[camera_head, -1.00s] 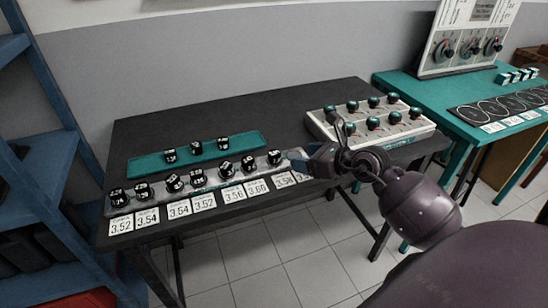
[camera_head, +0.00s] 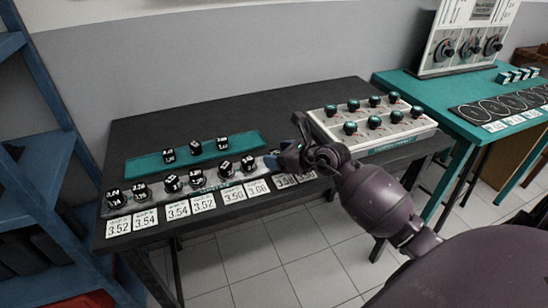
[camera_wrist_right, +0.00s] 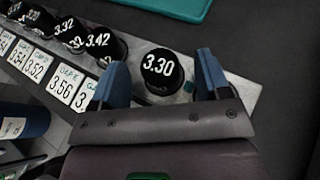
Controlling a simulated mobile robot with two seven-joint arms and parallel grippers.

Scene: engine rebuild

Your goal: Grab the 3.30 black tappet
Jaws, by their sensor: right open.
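The black 3.30 tappet (camera_wrist_right: 160,68) stands upright on the grey rail, its white number readable in the right wrist view. My right gripper (camera_wrist_right: 161,58) is open, with one blue finger on each side of this tappet. In the head view my right gripper (camera_head: 287,156) is over the right part of the rail and hides the 3.30 tappet. My left gripper is not in view.
Several other black tappets, including 3.42 (camera_wrist_right: 101,45), stand left along the rail (camera_head: 152,202), behind white number cards (camera_head: 178,209). A teal tray (camera_head: 137,168) with 3 tappets lies behind. A white knobbed box (camera_head: 385,140) stands right.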

